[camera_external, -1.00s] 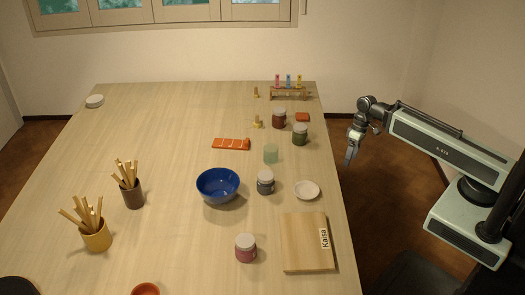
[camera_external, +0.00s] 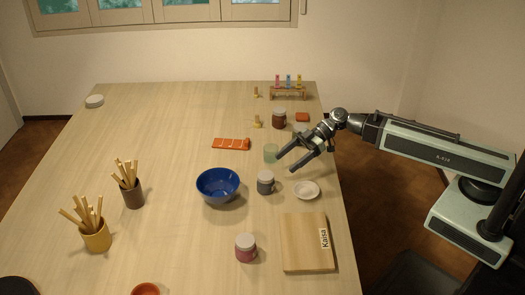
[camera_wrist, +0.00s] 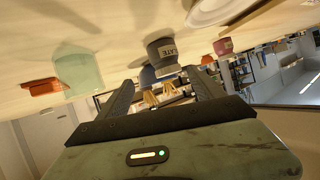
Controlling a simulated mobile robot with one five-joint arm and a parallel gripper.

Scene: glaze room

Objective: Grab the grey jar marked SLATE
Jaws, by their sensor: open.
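The grey jar (camera_external: 265,183) with a pale lid stands upright on the table, just right of the blue bowl. In the wrist view, which looks upside down, the grey jar (camera_wrist: 161,50) shows a label whose visible letters read "ATE", ahead of and between the fingers. My gripper (camera_external: 286,167) is open and empty, up and right of the jar in the external view, apart from it. In the wrist view my gripper (camera_wrist: 160,77) has its two fingers spread.
A green translucent cup (camera_external: 270,153) stands close behind the jar, and a white dish (camera_external: 306,190) lies to its right. The blue bowl (camera_external: 218,186) is left of it. A pink jar (camera_external: 245,249) and a wooden board (camera_external: 303,245) lie nearer.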

